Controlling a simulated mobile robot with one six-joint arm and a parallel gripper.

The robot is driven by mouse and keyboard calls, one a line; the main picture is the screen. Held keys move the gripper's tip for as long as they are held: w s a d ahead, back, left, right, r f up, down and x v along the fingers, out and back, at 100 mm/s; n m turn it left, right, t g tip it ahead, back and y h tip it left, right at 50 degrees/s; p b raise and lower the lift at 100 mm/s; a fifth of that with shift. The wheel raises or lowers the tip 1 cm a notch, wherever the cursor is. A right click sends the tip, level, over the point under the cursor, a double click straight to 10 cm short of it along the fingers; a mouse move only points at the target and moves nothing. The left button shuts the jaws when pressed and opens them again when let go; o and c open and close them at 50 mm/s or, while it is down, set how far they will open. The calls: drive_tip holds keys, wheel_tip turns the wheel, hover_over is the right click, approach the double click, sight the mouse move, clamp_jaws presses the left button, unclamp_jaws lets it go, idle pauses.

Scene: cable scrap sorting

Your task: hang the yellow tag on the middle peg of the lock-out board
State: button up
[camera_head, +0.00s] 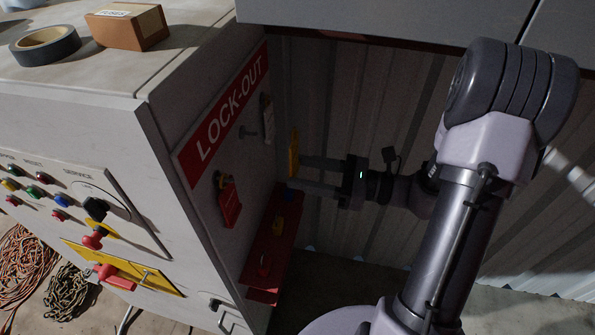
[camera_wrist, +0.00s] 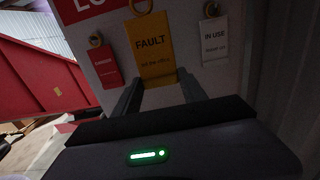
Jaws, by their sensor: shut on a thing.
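My gripper (camera_head: 301,172) is shut on the yellow tag (camera_head: 293,152), holding it upright by its lower part. The tag reads FAULT in the wrist view (camera_wrist: 152,52), and its ring (camera_wrist: 140,6) is at the top edge. In the head view the tag is apart from the lock-out board (camera_head: 208,175), to its right. The middle peg (camera_head: 244,132) sticks out bare between a hanging red tag (camera_head: 230,203) and a hanging white tag (camera_head: 267,114). In the wrist view the middle peg cannot be made out behind the yellow tag.
A red shelf (camera_head: 262,268) with small blue and yellow items juts out below the board. A tape roll (camera_head: 45,45) and a brown fuse box (camera_head: 126,26) stand on the cabinet top. A corrugated wall (camera_head: 330,100) is close behind my gripper.

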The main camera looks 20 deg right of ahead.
approach(248, 167)
drive_tip(key=shift+r+x, duration=0.25)
drive_tip(key=shift+x, duration=0.75)
drive_tip(key=shift+r+x, duration=0.25)
drive_tip(key=shift+x, duration=0.8)
drive_tip(key=shift+w+a+f, duration=0.15)
drive_tip(key=shift+w+a, duration=0.15)
drive_tip(key=shift+a, duration=0.2)
drive_tip(key=c, duration=0.3)
drive_tip(key=shift+w+a+f+b, duration=0.35)
drive_tip(key=shift+a+f+b, duration=0.05)
drive_tip(key=shift+a+f, duration=0.05)
drive_tip(key=shift+c, duration=0.5)
drive_tip(key=o, duration=1.5)
drive_tip(key=shift+o, duration=0.2)
